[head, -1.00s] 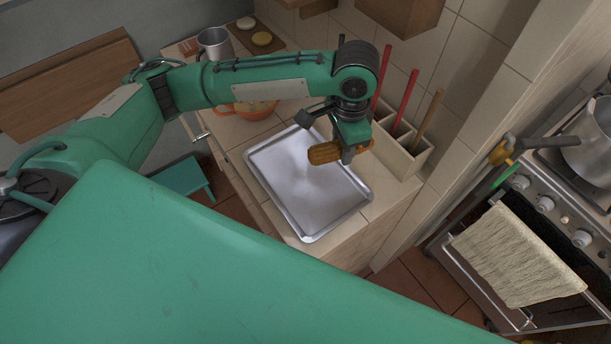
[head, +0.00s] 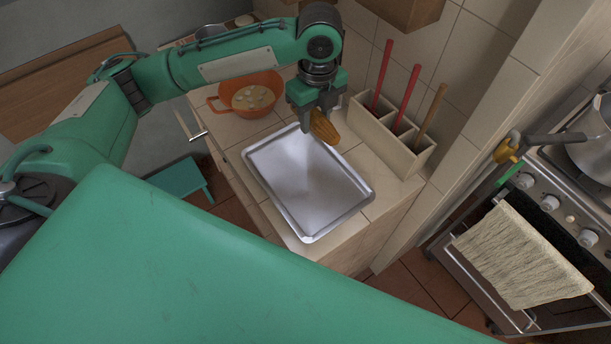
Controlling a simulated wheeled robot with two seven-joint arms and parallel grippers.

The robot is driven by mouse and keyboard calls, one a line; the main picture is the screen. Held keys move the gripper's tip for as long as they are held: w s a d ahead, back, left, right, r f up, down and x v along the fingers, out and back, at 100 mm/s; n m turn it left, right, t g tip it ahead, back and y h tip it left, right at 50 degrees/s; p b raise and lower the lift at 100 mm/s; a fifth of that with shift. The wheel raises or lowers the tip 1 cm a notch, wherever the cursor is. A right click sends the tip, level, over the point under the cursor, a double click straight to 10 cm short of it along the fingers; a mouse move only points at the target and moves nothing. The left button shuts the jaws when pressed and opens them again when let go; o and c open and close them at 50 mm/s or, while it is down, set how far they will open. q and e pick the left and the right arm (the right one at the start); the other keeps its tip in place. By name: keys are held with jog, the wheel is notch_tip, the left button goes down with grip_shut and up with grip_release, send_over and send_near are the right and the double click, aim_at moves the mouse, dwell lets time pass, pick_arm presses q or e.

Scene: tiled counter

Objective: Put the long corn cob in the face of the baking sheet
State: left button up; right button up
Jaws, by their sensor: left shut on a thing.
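The long corn cob (head: 324,128) is orange-yellow and hangs in my left gripper (head: 314,122), which is shut on it. Gripper and cob are over the far edge of the baking sheet, and the cob tilts down to the right. I cannot tell how high the cob is above the sheet. The baking sheet (head: 308,190) is a grey metal rectangle with a raised rim, lying on the tiled counter and empty over its visible surface. My right gripper is out of view.
An orange bowl (head: 267,109) with pale pieces in it stands behind and left of the sheet. A divided utensil box (head: 375,140) with red and wooden handles stands right of the gripper. A stove (head: 560,215) with a pot is at the right.

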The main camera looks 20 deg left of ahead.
pick_arm(q)
jog(key=m, duration=0.1)
jog(key=a+m, duration=0.2)
jog(key=shift+w+r+m, duration=0.2)
jog(key=shift+w+m, duration=0.05)
jog(key=shift+m, duration=0.15)
jog(key=shift+w+a+r+m+b, duration=0.15)
jog(key=shift+a+m+b, duration=0.4)
jog(key=shift+m, duration=0.55)
jog(key=m, duration=0.1)
jog(key=a+m, duration=0.1)
jog(key=m, duration=0.1)
jog(key=a+m, duration=0.1)
jog(key=m, duration=0.1)
jog(key=shift+w+a+r, duration=0.1)
jog(key=shift+a+r, duration=0.15)
jog(key=shift+r, duration=0.15)
jog(key=a+m, duration=0.1)
jog(key=m, duration=0.1)
jog(key=p, duration=0.2)
send_over(292, 161)
notch_tip(292, 161, down, 14)
jog(key=shift+f, duration=1.05)
notch_tip(292, 161, down, 3)
jog(key=shift+f, duration=0.25)
jog(key=shift+f, duration=0.1)
